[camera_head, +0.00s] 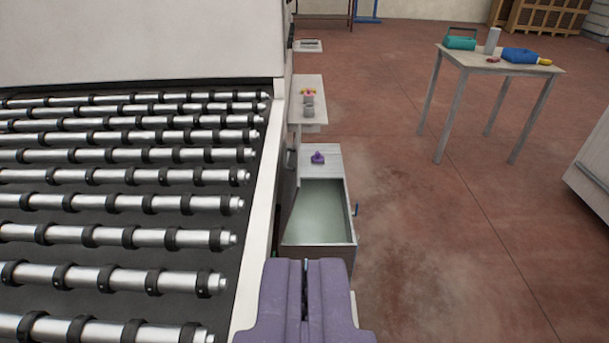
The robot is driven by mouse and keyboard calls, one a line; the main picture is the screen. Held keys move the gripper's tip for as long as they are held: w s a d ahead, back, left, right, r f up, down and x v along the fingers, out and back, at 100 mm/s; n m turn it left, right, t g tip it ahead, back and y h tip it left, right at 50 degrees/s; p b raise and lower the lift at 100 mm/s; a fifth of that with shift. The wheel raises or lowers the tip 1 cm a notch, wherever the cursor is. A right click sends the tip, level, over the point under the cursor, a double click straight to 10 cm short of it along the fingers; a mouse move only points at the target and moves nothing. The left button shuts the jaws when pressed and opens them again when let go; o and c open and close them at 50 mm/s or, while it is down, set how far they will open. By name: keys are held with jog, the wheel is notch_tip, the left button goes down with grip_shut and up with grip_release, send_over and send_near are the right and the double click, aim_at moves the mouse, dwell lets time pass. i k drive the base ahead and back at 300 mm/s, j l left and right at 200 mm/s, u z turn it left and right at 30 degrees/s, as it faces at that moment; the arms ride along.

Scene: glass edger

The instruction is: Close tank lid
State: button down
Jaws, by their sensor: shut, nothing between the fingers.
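The tank (352,238) is a narrow metal box beside the roller machine, a little right of the picture's middle. Its top is open over the near part and shows pale greenish liquid. A light grey lid panel (333,168) lies across the far end, with a purple knob (318,158) on it. My gripper (305,264) is purple and shut, with nothing in it. It is at the bottom of the picture, on the near side of the tank and apart from the lid. It hides what lies directly below it.
The roller conveyor (120,205) fills the left, with a pale side rail (262,200). A small shelf (308,88) with items stands beyond. A table (500,62) with tools is back right. The red floor between is clear.

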aim_at(291, 184)
jog(key=i+l, duration=0.1)
jog(key=l, duration=0.8)
jog(key=i+l, duration=0.15)
jog(key=l, duration=0.3)
jog(key=i+l, duration=0.1)
jog(key=l, duration=0.35)
jog(key=i+l+z, duration=0.1)
jog(key=i+l, duration=0.6)
jog(key=i, duration=0.3)
jog(key=i+j+z, duration=0.1)
jog(key=i+j, duration=1.05)
jog(key=j, duration=0.1)
